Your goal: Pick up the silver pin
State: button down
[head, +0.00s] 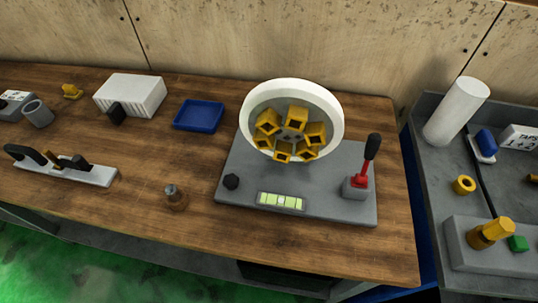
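A small metallic pin-like piece (175,197) stands upright on the wooden table near its front edge. Its top is grey and narrower, and its body reflects the brown of the wood; it is the likeliest silver pin, though I cannot be sure. Nothing touches it. My gripper is not in the head view, so I cannot tell where it is relative to the piece.
The grinder's grey base (340,160) with its white ring (334,108) and red lever (360,182) stands right of the piece. A tool rack (90,176) lies left, a blue tray (199,115) behind. The wood around the piece is clear.

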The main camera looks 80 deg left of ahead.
aim_at(173, 192)
jog(key=k+l+u, duration=0.1)
jog(key=k+u, duration=0.35)
jog(key=k, duration=0.25)
jog(key=u, duration=1.3)
